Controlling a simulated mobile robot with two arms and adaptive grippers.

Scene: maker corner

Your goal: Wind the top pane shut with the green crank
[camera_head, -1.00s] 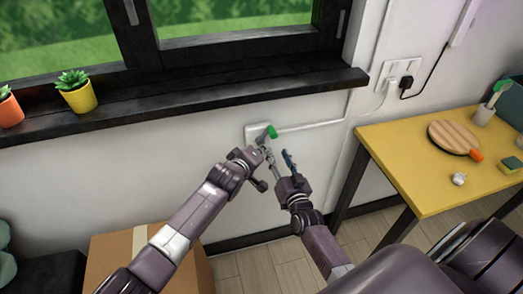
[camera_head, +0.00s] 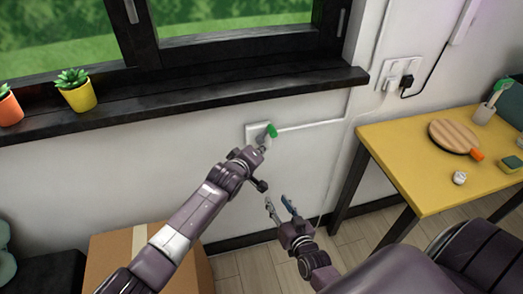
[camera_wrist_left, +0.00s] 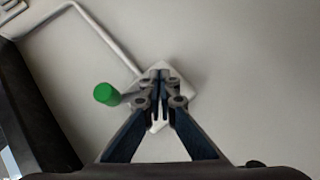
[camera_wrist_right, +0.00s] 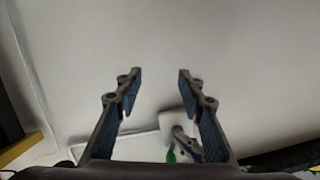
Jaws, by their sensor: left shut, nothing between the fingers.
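The green crank knob (camera_head: 271,131) sticks out from a white wall plate (camera_head: 251,131) below the window sill. It also shows in the left wrist view (camera_wrist_left: 105,94), left of my fingers. My left gripper (camera_head: 263,149) is shut and empty, close in front of the plate; whether it touches the crank arm cannot be told. My right gripper (camera_head: 279,204) is open and empty, lower down and away from the crank. The right wrist view shows the green knob (camera_wrist_right: 171,156) low, partly behind a finger. Only the lower window (camera_head: 230,18) is in view; the top pane is not.
The dark window sill (camera_head: 210,101) juts out above the crank, with two potted plants (camera_head: 78,97) at left. A yellow table (camera_head: 405,165) stands at right. A cardboard box (camera_head: 105,255) stands below left. A white conduit (camera_head: 312,125) runs from the plate.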

